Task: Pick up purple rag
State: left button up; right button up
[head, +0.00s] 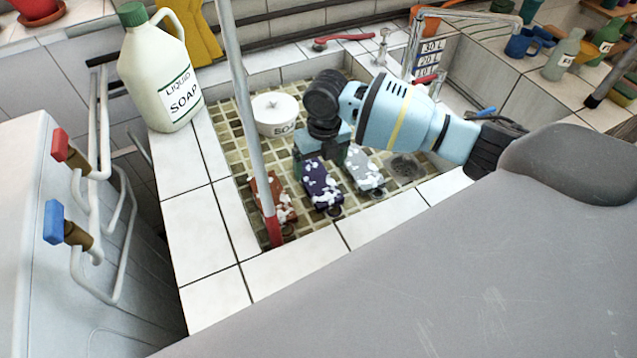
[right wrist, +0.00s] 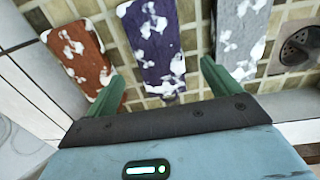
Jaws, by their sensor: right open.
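The purple rag (head: 321,186), spotted with white suds, lies on the tiled floor of the sink between a red-brown rag (head: 277,198) and a grey rag (head: 364,171). In the right wrist view the purple rag (right wrist: 153,45) lies ahead of my right gripper (right wrist: 165,82), whose two green fingers are apart with nothing between them. The rag's near end shows just beyond the gap between the fingers. In the head view my right gripper (head: 325,150) hangs over the far end of the purple rag and hides part of it. My left gripper is not in view.
A white soap bowl (head: 276,113) stands in the sink behind the rags. A red-tipped pole (head: 253,130) crosses the sink's left side. A liquid soap jug (head: 160,75) stands on the left rim. The drain (head: 405,167) lies right of the grey rag.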

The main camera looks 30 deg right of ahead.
aim_at(319, 182)
jog(key=f, duration=0.5)
jog(key=shift+s+a, duration=0.15)
jog(key=shift+a, duration=0.1)
jog(key=shift+r, duration=0.1)
jog(key=shift+c, duration=0.3)
jog(key=c, duration=1)
